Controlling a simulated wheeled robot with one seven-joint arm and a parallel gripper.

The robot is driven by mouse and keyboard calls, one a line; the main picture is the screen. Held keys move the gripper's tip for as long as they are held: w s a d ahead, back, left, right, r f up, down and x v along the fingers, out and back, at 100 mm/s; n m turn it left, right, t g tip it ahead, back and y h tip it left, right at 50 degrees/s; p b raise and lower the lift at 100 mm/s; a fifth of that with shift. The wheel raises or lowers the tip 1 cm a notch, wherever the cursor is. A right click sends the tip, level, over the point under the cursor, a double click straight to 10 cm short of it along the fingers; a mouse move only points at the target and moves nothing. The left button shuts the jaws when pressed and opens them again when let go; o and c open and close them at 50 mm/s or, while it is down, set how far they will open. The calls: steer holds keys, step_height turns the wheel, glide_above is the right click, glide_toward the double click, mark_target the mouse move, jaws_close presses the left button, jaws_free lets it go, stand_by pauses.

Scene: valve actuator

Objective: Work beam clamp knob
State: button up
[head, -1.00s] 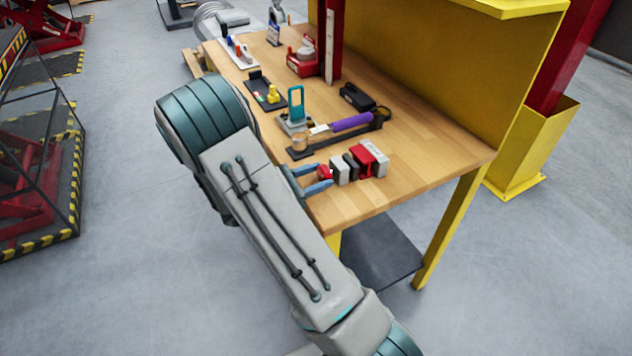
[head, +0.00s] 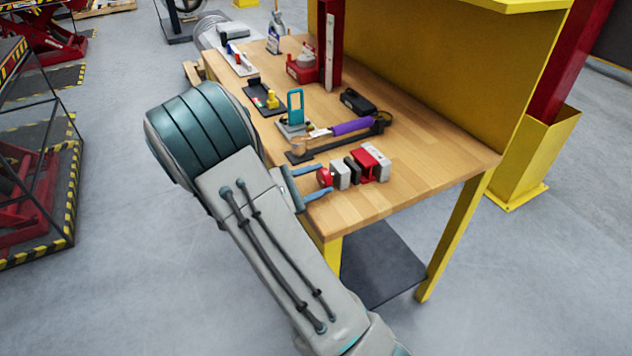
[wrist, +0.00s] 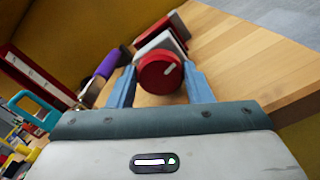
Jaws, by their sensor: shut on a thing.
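The beam clamp is a block-like row of grey, dark and red parts (head: 368,162) near the right front of the workbench. Its round red knob (head: 325,178) faces my gripper (head: 327,179). In the wrist view the knob (wrist: 158,74) shows a short white mark slanting up to the right. My gripper (wrist: 160,88) has one blue finger on each side of the knob and is shut on it. The knob hides much of the clamp body behind it in the wrist view.
A purple-handled tool (head: 352,126) lies behind the clamp, with a teal-handled padlock shape (head: 295,106) and a black case (head: 357,101) near it. The wooden bench top (head: 430,165) is clear to the right. A yellow panel (head: 430,70) stands along the back.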

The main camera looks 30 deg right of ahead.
steer(key=o, duration=1)
